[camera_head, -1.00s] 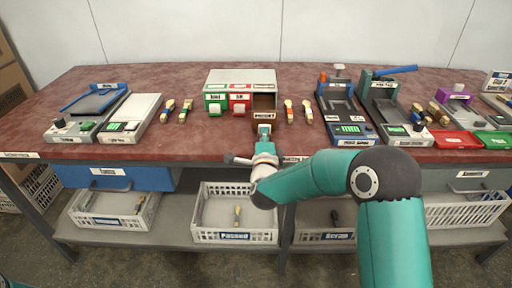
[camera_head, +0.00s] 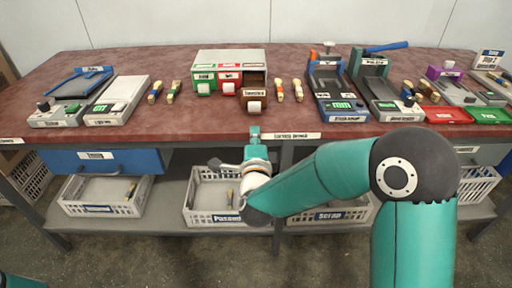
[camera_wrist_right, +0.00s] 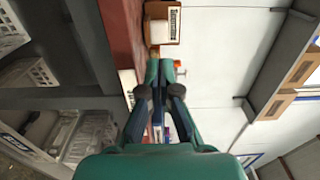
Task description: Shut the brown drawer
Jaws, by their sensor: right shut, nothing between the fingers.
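The brown drawer (camera_head: 255,92) is the right one in the small grey cabinet (camera_head: 230,56) on the bench. It stands pulled out toward me, with its open top and white handle (camera_head: 254,107) showing. The green drawer (camera_head: 204,82) and red drawer (camera_head: 229,83) beside it stick out less. My right gripper (camera_head: 254,131) is shut and empty at the bench's front edge, apart from the handle. In the right wrist view the shut fingers (camera_wrist_right: 160,66) point toward the brown drawer (camera_wrist_right: 161,8). My left gripper is out of view.
Brushes (camera_head: 279,91) lie right of the cabinet and more (camera_head: 173,91) lie left of it. A device with a green display (camera_head: 345,107) stands further right. The red bench top (camera_head: 215,122) is bare in front of the cabinet. White baskets (camera_head: 214,219) stand on the shelf below.

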